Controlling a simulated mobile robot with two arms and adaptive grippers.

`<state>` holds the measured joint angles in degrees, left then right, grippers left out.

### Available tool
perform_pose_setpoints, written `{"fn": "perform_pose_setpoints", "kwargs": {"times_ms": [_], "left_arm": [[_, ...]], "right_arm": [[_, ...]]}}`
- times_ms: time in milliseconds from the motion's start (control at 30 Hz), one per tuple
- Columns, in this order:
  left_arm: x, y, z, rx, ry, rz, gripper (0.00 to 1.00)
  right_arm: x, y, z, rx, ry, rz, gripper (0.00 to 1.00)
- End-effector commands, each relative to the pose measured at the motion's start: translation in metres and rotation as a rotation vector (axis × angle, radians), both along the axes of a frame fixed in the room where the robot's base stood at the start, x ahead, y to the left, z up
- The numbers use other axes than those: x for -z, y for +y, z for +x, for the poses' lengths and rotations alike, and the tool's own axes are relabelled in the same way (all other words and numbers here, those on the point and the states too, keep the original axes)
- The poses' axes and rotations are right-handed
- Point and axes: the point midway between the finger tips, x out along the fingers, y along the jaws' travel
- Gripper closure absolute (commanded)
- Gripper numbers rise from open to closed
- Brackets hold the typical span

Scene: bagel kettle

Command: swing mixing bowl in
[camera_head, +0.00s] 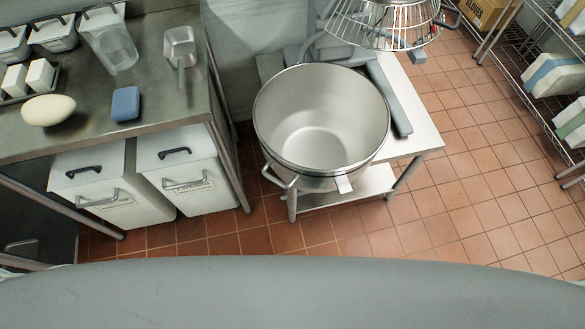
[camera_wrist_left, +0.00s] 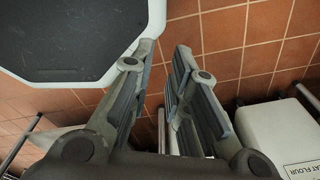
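The mixing bowl (camera_head: 320,120) is a large, open metal bowl, empty, in the centre of the head view. It stands upright over a low white stand (camera_head: 418,130). A metal handle (camera_head: 278,177) is on its near left side, and a small white tab (camera_head: 343,184) is at its near rim. The wire guard (camera_head: 385,22) is behind and to the right of the bowl, not directly above it. My left gripper (camera_wrist_left: 165,48) is open and empty in the left wrist view, with tiled floor between its fingers. The bowl is not in that view. My right gripper is not in view.
A steel counter (camera_head: 85,105) at left holds tubs, a scoop (camera_head: 181,50), a blue block (camera_head: 125,103) and dough (camera_head: 48,110). White bins stand below it; a flour bin (camera_wrist_left: 275,135) shows in the left wrist view. Wire shelving (camera_head: 530,95) is at right. The tiled floor (camera_head: 460,210) before it is clear.

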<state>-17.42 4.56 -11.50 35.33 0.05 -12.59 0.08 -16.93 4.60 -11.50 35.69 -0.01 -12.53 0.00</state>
Motion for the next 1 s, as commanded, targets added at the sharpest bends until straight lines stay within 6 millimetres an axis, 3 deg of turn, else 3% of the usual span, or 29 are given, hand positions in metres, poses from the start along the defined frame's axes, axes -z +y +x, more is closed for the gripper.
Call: {"fn": "perform_pose_setpoints", "kwargs": {"times_ms": [133, 267, 400, 500, 600, 700, 800, 900, 1000], "left_arm": [[-0.010, 0.016, 0.042, -0.078, -0.100, -0.011, 1.00], [-0.045, 0.038, 0.130, -0.266, -0.321, -0.093, 1.00], [-0.119, 0.048, 0.234, -0.501, -0.585, -0.311, 1.00], [-0.185, 0.042, 0.291, -0.645, -0.722, -0.533, 1.00], [-0.258, 0.028, 0.332, -0.767, -0.802, -0.796, 1.00], [-0.326, 0.012, 0.355, -0.864, -0.816, -1.061, 1.00], [-0.382, -0.003, 0.364, -0.933, -0.782, -1.283, 1.00], [-0.418, -0.014, 0.367, -0.978, -0.736, -1.437, 1.00], [-0.437, -0.019, 0.367, -1.002, -0.704, -1.517, 1.00]], "right_arm": [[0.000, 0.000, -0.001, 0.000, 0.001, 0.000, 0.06], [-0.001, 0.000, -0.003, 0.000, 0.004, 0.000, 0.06], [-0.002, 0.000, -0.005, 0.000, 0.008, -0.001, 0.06], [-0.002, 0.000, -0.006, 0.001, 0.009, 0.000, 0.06], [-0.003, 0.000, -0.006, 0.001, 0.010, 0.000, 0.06], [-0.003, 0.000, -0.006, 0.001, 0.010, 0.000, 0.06], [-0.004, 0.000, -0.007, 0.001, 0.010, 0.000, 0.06], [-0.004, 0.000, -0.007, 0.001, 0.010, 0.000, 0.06], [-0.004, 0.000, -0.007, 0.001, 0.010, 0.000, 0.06]]}}
